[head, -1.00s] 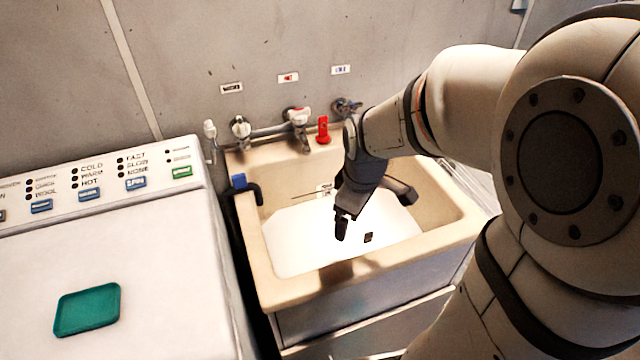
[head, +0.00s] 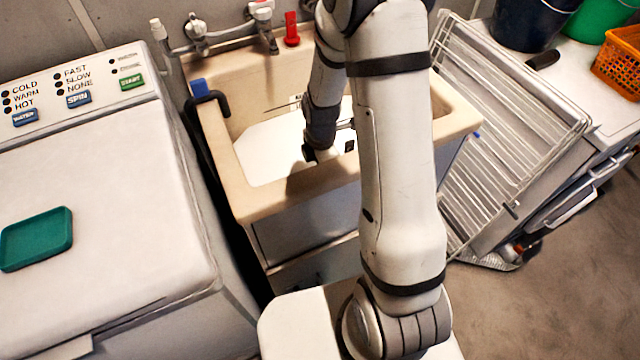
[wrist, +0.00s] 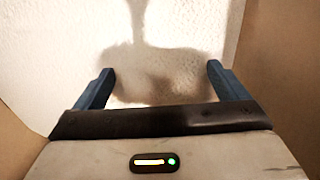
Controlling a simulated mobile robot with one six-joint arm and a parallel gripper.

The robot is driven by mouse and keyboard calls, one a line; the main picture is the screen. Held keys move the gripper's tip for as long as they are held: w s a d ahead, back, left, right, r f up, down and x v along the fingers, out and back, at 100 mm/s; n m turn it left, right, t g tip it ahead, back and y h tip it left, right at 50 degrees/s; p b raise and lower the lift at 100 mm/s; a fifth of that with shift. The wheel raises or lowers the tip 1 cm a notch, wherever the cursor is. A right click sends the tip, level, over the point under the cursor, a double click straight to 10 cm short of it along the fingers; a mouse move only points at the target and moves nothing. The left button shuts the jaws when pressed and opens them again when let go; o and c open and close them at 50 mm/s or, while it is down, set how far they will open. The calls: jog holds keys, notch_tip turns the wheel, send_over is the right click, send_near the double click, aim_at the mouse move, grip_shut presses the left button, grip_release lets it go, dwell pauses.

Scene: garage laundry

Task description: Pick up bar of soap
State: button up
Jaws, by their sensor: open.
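I cannot make out a bar of soap in either view. My gripper (head: 323,152) is down inside the beige sink (head: 222,165), over its bright white bottom. In the wrist view my gripper (wrist: 160,75) is open, with a blue finger on each side. Between the fingers I see only a pale textured surface and my gripper's shadow. A small pale patch shows by the fingers in the head view, but I cannot tell what it is. My arm hides the right part of the basin.
A washing machine (head: 100,190) with a green tray (head: 36,240) on top stands left. Taps, a red object (head: 291,30) and a black hook-like part (head: 222,100) edge the sink. A wire rack (head: 510,120) leans right. Buckets and an orange basket (head: 618,62) stand beyond.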

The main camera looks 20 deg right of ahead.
jog(key=f, duration=0.5)
jog(key=shift+a+f, duration=0.15)
jog(key=shift+a, duration=0.05)
jog(key=c, duration=1.2)
